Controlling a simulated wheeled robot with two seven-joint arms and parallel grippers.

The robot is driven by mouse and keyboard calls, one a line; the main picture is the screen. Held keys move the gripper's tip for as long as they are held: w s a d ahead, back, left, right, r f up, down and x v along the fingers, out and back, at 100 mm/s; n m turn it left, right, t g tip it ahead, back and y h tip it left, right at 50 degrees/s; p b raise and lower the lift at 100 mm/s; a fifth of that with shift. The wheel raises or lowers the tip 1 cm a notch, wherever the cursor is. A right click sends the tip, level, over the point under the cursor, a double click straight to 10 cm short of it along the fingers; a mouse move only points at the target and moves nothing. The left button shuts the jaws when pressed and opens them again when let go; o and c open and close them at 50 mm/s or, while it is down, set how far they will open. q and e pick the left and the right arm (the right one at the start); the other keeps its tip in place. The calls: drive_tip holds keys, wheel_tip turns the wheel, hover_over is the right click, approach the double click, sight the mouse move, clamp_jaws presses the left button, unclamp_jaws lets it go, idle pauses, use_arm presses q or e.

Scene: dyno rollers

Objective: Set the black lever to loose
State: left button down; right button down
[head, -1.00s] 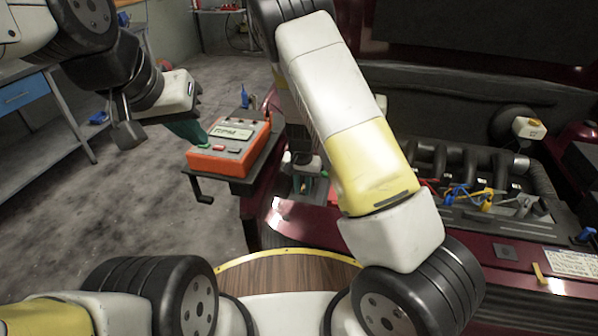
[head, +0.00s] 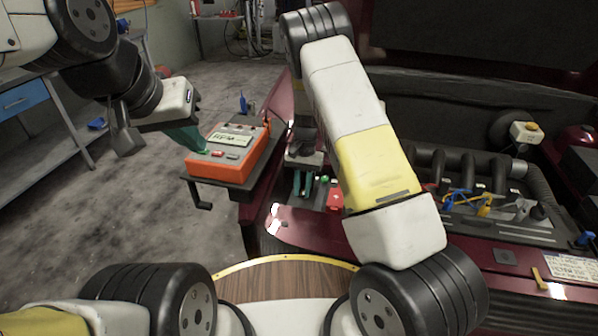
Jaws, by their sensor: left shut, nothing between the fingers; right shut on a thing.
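My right gripper (head: 303,186), with teal fingers, points down at the panel on the left end of the dark red car front. It is shut on a small dark thing, which seems to be the black lever; the fingers hide most of it, so its setting cannot be read. A green knob (head: 323,181) and a red block (head: 335,201) are just right of the fingers. My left gripper (head: 194,143) is shut and empty, its teal fingertips at the left edge of the orange device (head: 222,168). That device has a display (head: 231,138), too blurred to read.
The orange device stands on a dark shelf with a black crank-like handle (head: 201,194) below it. The engine's black hoses and blue and yellow clips (head: 484,207) lie right of my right arm. A workbench stands at far left. The floor between is clear.

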drive_tip(key=c, duration=1.3)
unclamp_jaws()
drive_tip(key=shift+v, duration=3.9)
